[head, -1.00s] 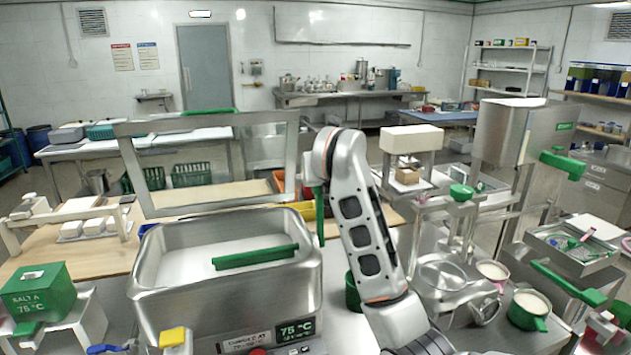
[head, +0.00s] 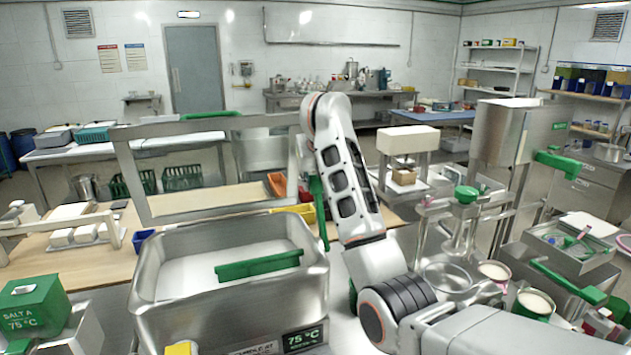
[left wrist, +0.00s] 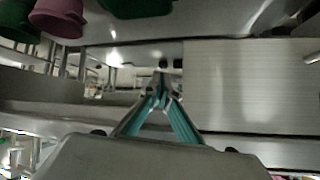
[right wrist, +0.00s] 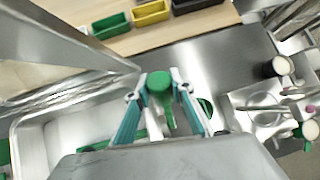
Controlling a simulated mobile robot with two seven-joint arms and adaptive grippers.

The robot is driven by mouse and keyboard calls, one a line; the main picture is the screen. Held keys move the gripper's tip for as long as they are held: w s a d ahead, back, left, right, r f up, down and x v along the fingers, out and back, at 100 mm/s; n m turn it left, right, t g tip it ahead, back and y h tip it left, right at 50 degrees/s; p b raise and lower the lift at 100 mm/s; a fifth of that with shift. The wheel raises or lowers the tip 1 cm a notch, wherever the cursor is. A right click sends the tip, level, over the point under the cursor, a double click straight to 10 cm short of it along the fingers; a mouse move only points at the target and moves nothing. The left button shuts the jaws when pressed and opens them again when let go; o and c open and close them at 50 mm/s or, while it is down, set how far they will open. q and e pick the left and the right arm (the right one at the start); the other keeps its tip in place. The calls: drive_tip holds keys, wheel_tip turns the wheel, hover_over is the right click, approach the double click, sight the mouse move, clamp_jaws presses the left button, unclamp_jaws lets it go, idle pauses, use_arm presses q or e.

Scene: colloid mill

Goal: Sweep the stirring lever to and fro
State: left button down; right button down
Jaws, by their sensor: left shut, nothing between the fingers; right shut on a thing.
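The stirring lever (head: 317,212) is a green upright handle at the right back corner of the steel vat (head: 142,290). A green paddle bar (head: 258,266) lies across the white contents inside the vat. In the right wrist view, my right gripper (right wrist: 160,80) is shut on the lever's round green top (right wrist: 159,84), with a finger on each side. In the head view my right arm hides much of that grip. My left gripper (left wrist: 163,70) shows in the left wrist view, its fingertips together and empty, near steel surfaces. It is not seen in the head view.
A tall steel frame (head: 128,185) stands behind the vat. Yellow (right wrist: 150,13) and green (right wrist: 110,26) bins sit on the wooden top beyond it. The green salt box (head: 35,305) is at left. Pots (head: 532,304) and steel equipment crowd the right side.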

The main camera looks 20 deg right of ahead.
drive_tip(key=c, duration=2.2)
unclamp_jaws()
drive_tip(key=o, duration=0.5)
drive_tip(key=shift+w+a+f, duration=0.1)
drive_tip(key=shift+w+f, duration=0.05)
drive_tip(key=v, duration=1.2)
